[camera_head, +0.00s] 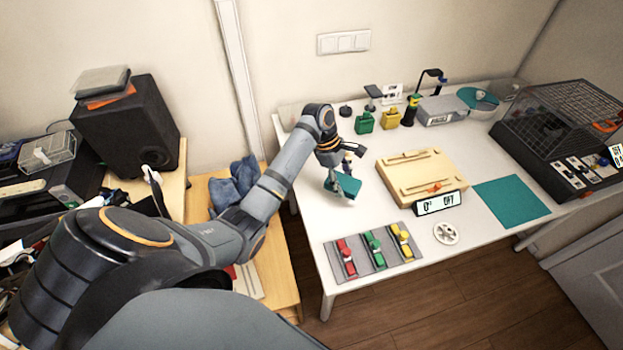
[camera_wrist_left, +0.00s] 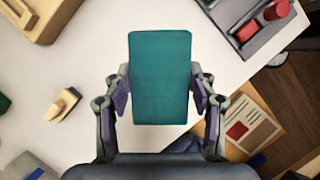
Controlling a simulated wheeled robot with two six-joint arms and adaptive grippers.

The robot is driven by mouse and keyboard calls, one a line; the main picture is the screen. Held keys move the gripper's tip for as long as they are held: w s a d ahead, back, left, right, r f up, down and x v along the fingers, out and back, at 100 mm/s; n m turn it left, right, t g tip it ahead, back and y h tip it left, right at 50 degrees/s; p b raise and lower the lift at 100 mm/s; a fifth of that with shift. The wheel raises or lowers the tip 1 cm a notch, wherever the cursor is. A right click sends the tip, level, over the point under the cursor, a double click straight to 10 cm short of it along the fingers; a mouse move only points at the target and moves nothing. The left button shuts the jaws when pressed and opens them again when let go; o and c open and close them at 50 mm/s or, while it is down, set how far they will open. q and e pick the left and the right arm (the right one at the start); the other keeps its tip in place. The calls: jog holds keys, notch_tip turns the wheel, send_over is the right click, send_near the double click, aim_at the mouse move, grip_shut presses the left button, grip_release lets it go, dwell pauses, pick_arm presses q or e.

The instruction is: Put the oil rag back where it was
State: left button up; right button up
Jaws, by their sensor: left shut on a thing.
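My left gripper (camera_head: 342,176) is shut on a teal rectangular piece with rounded corners, which looks like the folded oil rag (camera_head: 345,188). It is above the left part of the white table (camera_head: 300,215), between the wooden board and the table's left edge. In the left wrist view the oil rag (camera_wrist_left: 160,80) fills the space between the two fingers of the left gripper (camera_wrist_left: 160,95). Its gap to the table top is hard to judge. My right gripper is not in view.
A tray with red, green and yellow parts (camera_head: 374,253) lies at the front. The wooden board (camera_head: 420,178), small display (camera_head: 438,203), white wheel (camera_head: 446,233) and teal mat (camera_head: 511,200) are to the right. Crumpled blue cloth (camera_head: 238,182) lies on the wooden side table. Several small items stand along the back.

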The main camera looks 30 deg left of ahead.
pick_arm(q)
jog(key=w+r+n+t+y+b, duration=0.2)
jog(key=w+r+n+t+b, duration=0.15)
jog(key=n, duration=0.75)
jog(key=n+y+p, duration=0.1)
jog(key=n, duration=0.1)
send_over(313, 172)
jog(key=s, duration=0.1)
jog(key=f, duration=0.7)
jog(key=shift+s+d, duration=0.15)
jog(key=shift+d, duration=0.1)
jog(key=shift+a+f, duration=0.45)
jog(key=shift+f, duration=0.1)
notch_tip(313, 172, down, 3)
jog(key=shift+a+f, duration=0.15)
jog(key=shift+f, duration=0.05)
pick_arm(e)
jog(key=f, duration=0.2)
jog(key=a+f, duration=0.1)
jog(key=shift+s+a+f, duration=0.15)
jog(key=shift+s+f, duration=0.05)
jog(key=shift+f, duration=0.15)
